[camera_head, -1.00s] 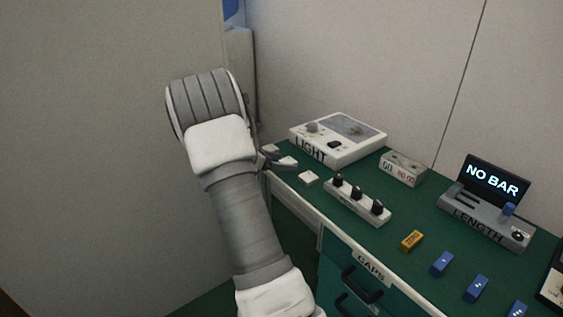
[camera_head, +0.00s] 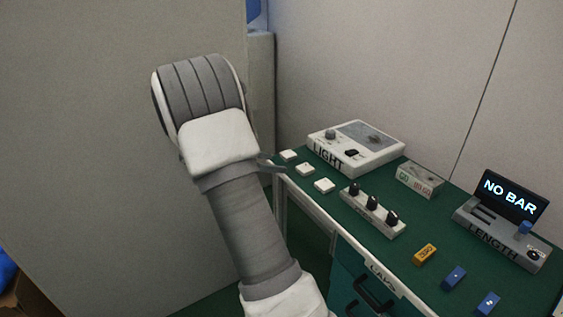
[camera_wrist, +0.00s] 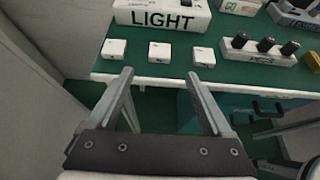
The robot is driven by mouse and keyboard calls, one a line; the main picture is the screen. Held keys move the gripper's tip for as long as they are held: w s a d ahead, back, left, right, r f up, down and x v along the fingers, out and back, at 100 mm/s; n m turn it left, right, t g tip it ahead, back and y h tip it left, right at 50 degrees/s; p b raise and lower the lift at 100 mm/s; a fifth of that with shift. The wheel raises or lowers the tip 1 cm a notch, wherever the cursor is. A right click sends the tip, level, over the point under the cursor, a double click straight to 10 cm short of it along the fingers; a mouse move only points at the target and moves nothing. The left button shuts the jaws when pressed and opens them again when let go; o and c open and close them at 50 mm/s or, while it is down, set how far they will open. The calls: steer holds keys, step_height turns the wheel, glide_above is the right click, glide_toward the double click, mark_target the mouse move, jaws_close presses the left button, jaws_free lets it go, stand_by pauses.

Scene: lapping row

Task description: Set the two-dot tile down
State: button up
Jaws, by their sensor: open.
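Three small white tiles stand in a row at the edge of the green bench top: a left one (camera_wrist: 114,48), a middle one (camera_wrist: 159,52) and a right one (camera_wrist: 204,57). They also show in the head view as a far tile (camera_head: 289,155), a middle tile (camera_head: 306,169) and a near tile (camera_head: 324,186). Their dots are too small to read, so I cannot tell which has two. My gripper (camera_wrist: 160,75) is open and empty, its fingertips just off the bench edge, apart from the tiles. In the head view my wrist hides most of it.
Behind the tiles is the LIGHT box (camera_head: 355,148). Right of them are a rack with black knobs (camera_head: 372,212), a go/no-go block (camera_head: 419,180), a yellow block (camera_head: 425,254), blue blocks (camera_head: 453,277) and the LENGTH gauge (camera_head: 503,226) reading NO BAR. A drawer handle (camera_head: 374,294) sticks out below.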

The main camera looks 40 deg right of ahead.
steer(key=w+a+r+n+t+y, duration=0.2)
steer(key=w+a+r+n+t, duration=0.25)
steer(key=r+n, duration=0.3)
steer(key=w+a+r+n+t+y, duration=0.1)
steer(key=w+a+r+n+t, duration=0.3)
steer(key=a+r+n+t, duration=0.25)
steer(key=s+a+r+n+t+y, duration=0.35)
steer(key=a+r+n+y, duration=0.3)
steer(key=a+n, duration=0.6)
steer(key=s+a+f+n+g+y, duration=0.1)
steer(key=s+a+n+y, duration=0.1)
steer(key=s+a+n, duration=0.35)
steer(key=s+a+n+g+y, duration=0.25)
steer(key=s+n, duration=0.45)
steer(key=n, duration=0.4)
steer(key=s+d+f+n+g+h, duration=0.1)
steer(key=s+f+n+g, duration=0.1)
steer(key=s+n, duration=0.4)
steer(key=s+d+f+n+g, duration=0.1)
steer(key=s+f+n, duration=0.4)
steer(key=s, duration=0.6)
steer(key=shift+s+d+f+n+g+h, duration=0.15)
steer(key=shift+s+d+n+g+h, duration=0.1)
steer(key=shift+s+n+g+h, duration=0.25)
